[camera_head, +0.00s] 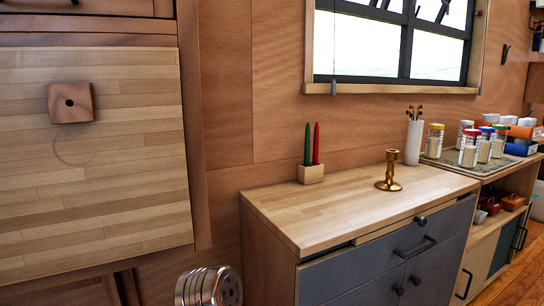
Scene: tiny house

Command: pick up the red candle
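The red candle (316,144) is thin and tapered and stands upright in a small light wooden holder (311,174). A green candle (307,145) stands in the same holder, just to its left. The holder sits near the back left of the wooden countertop (350,204), close to the wall. Neither of my grippers shows in the head view.
A brass candlestick (389,172) stands empty on the counter to the right. Behind it is a white cylinder (413,141) with dark-tipped sticks. Several jars (469,147) stand at the far right. The counter's front middle is clear. A metal cylindrical object (208,287) is at the bottom.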

